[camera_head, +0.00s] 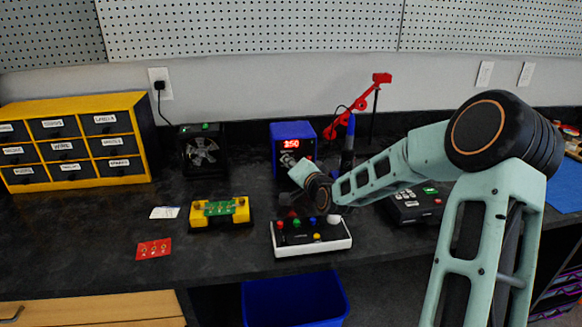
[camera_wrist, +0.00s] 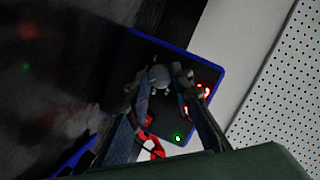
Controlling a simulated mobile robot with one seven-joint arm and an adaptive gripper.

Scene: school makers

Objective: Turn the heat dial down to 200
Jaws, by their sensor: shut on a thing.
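The blue soldering station (camera_head: 280,150) stands at the back of the dark bench. Its red display (camera_head: 291,144) ends in 50; the first digit looks like a 3, but I cannot be sure. In the wrist view the station's dark front shows tilted, with a blue rim (camera_wrist: 190,46) and a grey round dial (camera_wrist: 160,75). My gripper (camera_wrist: 157,81) has one finger on each side of the dial and is shut on it. In the head view my gripper (camera_head: 290,163) is at the station's front and hides the dial.
A white control box (camera_head: 312,248) with coloured knobs lies below my wrist. A yellow holder with a green board (camera_head: 220,211), a fan (camera_head: 199,150) and yellow drawers (camera_head: 75,140) are to the left. A red-armed stand (camera_head: 360,103) rises behind. A blue bin (camera_head: 295,300) is below the bench.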

